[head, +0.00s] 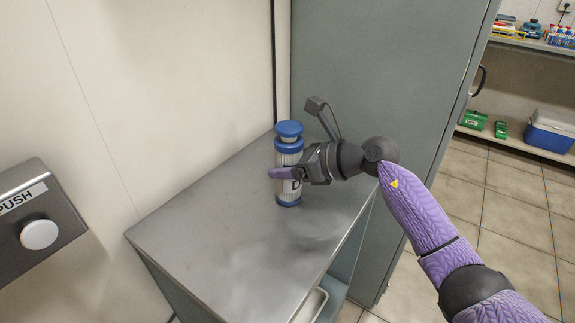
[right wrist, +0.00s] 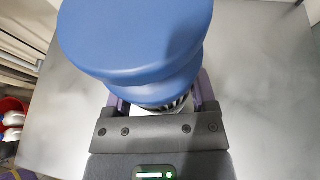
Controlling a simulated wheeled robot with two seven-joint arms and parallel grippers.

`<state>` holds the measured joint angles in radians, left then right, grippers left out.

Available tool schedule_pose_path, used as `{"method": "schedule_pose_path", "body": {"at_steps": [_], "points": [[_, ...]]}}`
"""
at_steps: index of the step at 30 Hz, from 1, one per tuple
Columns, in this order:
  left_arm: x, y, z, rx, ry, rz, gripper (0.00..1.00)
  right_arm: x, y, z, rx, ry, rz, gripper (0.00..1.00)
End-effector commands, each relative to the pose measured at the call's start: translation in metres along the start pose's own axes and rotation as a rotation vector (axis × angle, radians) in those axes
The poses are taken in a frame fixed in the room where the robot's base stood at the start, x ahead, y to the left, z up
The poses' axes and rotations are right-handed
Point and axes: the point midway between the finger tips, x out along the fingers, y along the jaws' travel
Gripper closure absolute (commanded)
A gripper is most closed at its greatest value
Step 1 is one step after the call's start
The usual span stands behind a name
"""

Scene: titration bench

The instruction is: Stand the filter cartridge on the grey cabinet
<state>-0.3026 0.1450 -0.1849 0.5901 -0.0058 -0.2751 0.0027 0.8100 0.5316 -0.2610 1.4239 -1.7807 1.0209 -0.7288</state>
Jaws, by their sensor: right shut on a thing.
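The filter cartridge (head: 288,160) is a white pleated cylinder with blue end caps. It is upright at the grey cabinet's (head: 215,245) metal top, toward the back. Its lower end looks at or very near the surface; I cannot tell whether it touches. My right gripper (head: 284,174) is shut on the cartridge around its middle, reaching in from the right. In the right wrist view the cartridge's blue cap (right wrist: 138,40) fills the upper middle, with the fingers on both sides below it. The cap hides much of the cartridge body there. My left gripper is not in view.
A tall grey-green cabinet (head: 385,110) stands close behind and right of the top. A wall panel with a white push button (head: 39,235) is at the left. The rest of the top is clear.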

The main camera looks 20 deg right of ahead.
Motion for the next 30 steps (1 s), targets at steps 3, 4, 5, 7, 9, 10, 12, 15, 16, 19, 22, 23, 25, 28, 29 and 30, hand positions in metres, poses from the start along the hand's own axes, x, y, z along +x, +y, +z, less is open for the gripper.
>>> {"method": "schedule_pose_path", "body": {"at_steps": [3, 4, 5, 7, 9, 10, 12, 15, 16, 19, 22, 23, 25, 28, 29, 30], "points": [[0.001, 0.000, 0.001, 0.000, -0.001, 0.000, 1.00, 0.001, 0.000, -0.002, 0.000, 0.000, 0.001, 0.17], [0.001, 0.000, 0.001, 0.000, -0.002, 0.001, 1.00, 0.001, 0.000, -0.001, 0.000, 0.000, 0.001, 0.10], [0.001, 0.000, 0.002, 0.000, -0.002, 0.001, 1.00, 0.001, 0.000, -0.001, 0.000, 0.000, 0.000, 0.04], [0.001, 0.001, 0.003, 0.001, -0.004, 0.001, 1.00, 0.001, 0.000, -0.001, 0.000, 0.000, 0.000, 0.00], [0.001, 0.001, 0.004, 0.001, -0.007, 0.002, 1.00, 0.001, 0.000, -0.001, 0.000, 0.000, 0.000, 0.00], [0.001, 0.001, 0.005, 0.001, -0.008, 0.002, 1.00, 0.001, 0.000, -0.001, 0.000, 0.000, 0.000, 0.00], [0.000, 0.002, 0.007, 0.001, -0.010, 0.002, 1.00, 0.000, 0.000, 0.000, 0.000, -0.001, 0.000, 0.00], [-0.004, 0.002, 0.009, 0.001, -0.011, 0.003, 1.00, -0.007, 0.000, 0.002, -0.001, -0.001, -0.001, 0.00], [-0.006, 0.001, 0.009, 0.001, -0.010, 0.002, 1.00, -0.011, 0.000, 0.003, -0.001, 0.000, -0.002, 0.00], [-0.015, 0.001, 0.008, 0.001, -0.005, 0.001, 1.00, -0.034, 0.000, 0.004, -0.002, 0.002, -0.003, 0.00], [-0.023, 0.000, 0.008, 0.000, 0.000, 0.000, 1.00, -0.061, 0.000, 0.004, -0.002, 0.003, -0.004, 0.00], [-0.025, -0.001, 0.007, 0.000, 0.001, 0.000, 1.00, -0.068, 0.000, 0.004, -0.002, 0.003, -0.004, 0.00], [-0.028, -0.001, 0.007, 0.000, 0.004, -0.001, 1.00, -0.085, 0.000, 0.003, -0.001, 0.003, -0.003, 0.00], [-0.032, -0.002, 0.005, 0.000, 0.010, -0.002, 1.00, -0.105, 0.000, 0.002, -0.001, 0.003, -0.002, 0.00], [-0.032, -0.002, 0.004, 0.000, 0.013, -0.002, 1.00, -0.109, 0.000, 0.002, 0.000, 0.002, -0.002, 0.00], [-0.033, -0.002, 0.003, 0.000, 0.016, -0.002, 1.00, -0.114, 0.000, 0.002, 0.000, 0.001, -0.001, 0.00]]}}
